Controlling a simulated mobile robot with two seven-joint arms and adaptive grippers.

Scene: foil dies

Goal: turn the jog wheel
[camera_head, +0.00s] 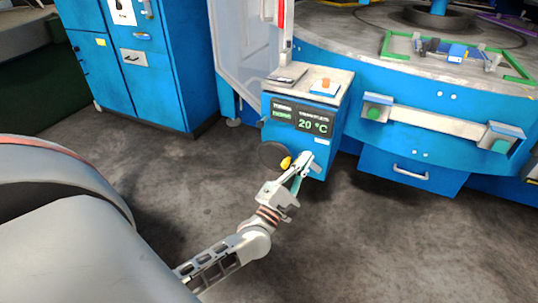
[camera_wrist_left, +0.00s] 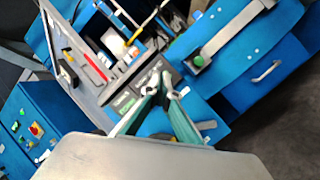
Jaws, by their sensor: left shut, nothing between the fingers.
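The jog wheel, a dark round disc (camera_head: 271,155), sits on the front of a small blue control cabinet (camera_head: 311,171). A yellow knob (camera_head: 286,162) shows at its right edge. My left gripper (camera_head: 307,159) is shut and empty, with its fingertips in front of the cabinet, just right of the yellow knob. Whether it touches the knob I cannot tell. In the left wrist view, the closed fingers (camera_wrist_left: 161,84) point at the cabinet front, and I cannot make out the wheel clearly behind them. My right gripper is not in view.
The cabinet's display (camera_head: 308,121) reads 20 °C above the wheel, and an orange button (camera_head: 326,83) is on top. A blue machine with a drawer (camera_head: 409,171) stands to the right. Tall blue cabinets (camera_head: 167,93) stand at left. The grey floor around is clear.

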